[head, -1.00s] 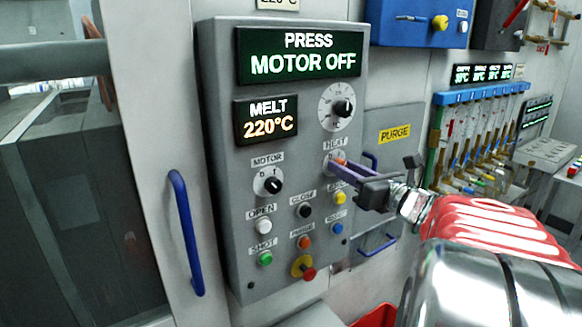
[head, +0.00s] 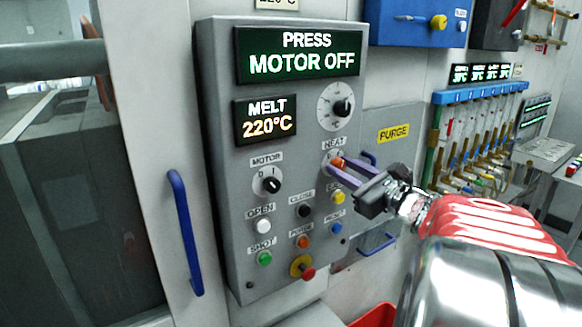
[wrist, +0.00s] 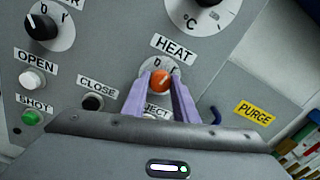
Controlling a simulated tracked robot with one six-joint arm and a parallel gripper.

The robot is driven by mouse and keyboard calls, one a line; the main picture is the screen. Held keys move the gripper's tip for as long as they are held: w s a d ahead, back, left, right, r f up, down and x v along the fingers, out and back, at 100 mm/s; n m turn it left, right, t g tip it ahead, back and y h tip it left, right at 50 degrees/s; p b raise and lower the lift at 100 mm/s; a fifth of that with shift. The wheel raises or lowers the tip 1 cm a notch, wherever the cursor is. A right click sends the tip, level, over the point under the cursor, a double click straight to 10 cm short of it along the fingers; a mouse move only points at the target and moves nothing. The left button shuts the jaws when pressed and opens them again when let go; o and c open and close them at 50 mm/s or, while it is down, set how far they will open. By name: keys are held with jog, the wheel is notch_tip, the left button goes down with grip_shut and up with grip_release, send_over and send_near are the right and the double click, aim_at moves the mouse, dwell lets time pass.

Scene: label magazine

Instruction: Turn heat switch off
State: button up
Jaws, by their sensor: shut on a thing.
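The heat switch (head: 337,163) is an orange knob on a white dial under the HEAT label, on the grey control panel (head: 215,130). In the wrist view the orange heat knob (wrist: 161,80) has a white pointer line tilted to the upper right. My gripper (head: 345,165) reaches in from the right, and its two purple fingers are shut on the knob, one on each side. In the wrist view my gripper (wrist: 161,88) covers part of the dial's lower edge and the EJECT label.
The motor switch (head: 271,184) is a black knob to the left. Several push buttons sit below, including a green shot button (head: 264,258) and a red-and-yellow stop button (head: 307,273). A yellow PURGE label (head: 394,132) is to the right. The display reads MOTOR OFF (head: 300,62).

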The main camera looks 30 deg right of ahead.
jog(key=n, duration=0.4)
jog(key=shift+n, duration=0.3)
jog(key=n, duration=0.4)
jog(key=shift+f, duration=0.15)
jog(key=shift+n, duration=0.3)
jog(key=o, duration=1.1)
jog(key=shift+c, duration=0.2)
jog(key=shift+s, duration=0.1)
jog(key=shift+s, duration=0.5)
jog(key=s, duration=1.2)
jog(key=shift+s+f, duration=0.2)
jog(key=shift+s, duration=0.15)
